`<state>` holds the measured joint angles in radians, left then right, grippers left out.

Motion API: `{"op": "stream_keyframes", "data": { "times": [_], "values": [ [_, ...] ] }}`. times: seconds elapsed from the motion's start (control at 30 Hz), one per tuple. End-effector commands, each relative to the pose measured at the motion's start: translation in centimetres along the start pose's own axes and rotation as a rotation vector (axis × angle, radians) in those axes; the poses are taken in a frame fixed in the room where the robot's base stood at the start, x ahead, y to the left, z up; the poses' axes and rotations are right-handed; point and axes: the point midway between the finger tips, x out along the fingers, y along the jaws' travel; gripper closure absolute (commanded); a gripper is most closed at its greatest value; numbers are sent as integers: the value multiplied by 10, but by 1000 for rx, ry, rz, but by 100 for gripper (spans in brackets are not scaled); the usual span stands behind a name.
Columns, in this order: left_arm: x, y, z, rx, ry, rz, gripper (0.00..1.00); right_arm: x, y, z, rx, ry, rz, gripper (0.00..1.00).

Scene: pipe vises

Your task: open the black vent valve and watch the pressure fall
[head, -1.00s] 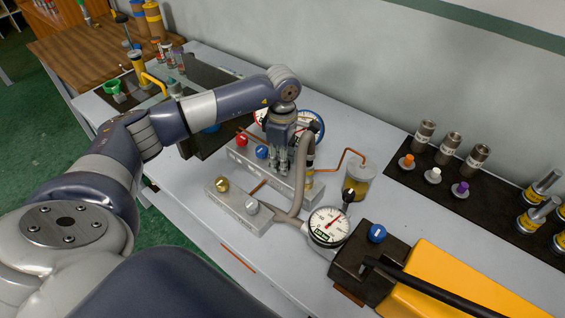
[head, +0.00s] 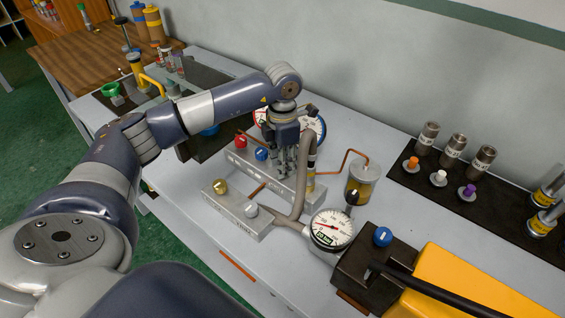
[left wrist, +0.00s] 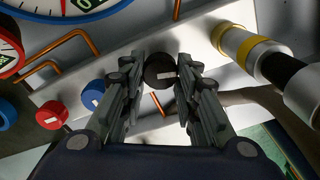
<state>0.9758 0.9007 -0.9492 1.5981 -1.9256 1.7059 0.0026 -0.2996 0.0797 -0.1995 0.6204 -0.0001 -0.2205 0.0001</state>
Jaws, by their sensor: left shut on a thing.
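My left gripper (head: 283,172) points down at the valve block (head: 239,159), right of a red knob (head: 240,141) and a blue knob (head: 261,153). In the left wrist view, the gripper (left wrist: 160,84) has its fingers closed on both sides of the round black vent valve knob (left wrist: 160,73), which has a white mark. The fingers hide this knob in the head view. A round white pressure gauge (head: 332,229) with a red needle stands in front. The needle lies toward the left of the dial; its exact reading is too small to tell. My right gripper is not in view.
A lower block with a gold knob (head: 220,187) and a silver knob (head: 251,210) sits in front. A grey hose (head: 301,185) rises close to my left gripper. A jar (head: 360,183) and a black-and-yellow pump unit (head: 364,265) stand to the right.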

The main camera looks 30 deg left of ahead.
Motion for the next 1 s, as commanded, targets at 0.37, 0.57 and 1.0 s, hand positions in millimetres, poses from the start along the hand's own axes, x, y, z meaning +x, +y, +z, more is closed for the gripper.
{"op": "stream_keyframes", "data": {
  "times": [0.37, 0.57, 1.0],
  "values": [
    [-1, 1, 0, -60, -2, 2, 95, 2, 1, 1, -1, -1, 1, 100],
    [-1, 1, 0, -61, -2, 2, 95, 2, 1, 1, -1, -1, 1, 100],
    [0, 0, 0, -59, -1, 1, 51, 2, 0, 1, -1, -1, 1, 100]
  ]
}}
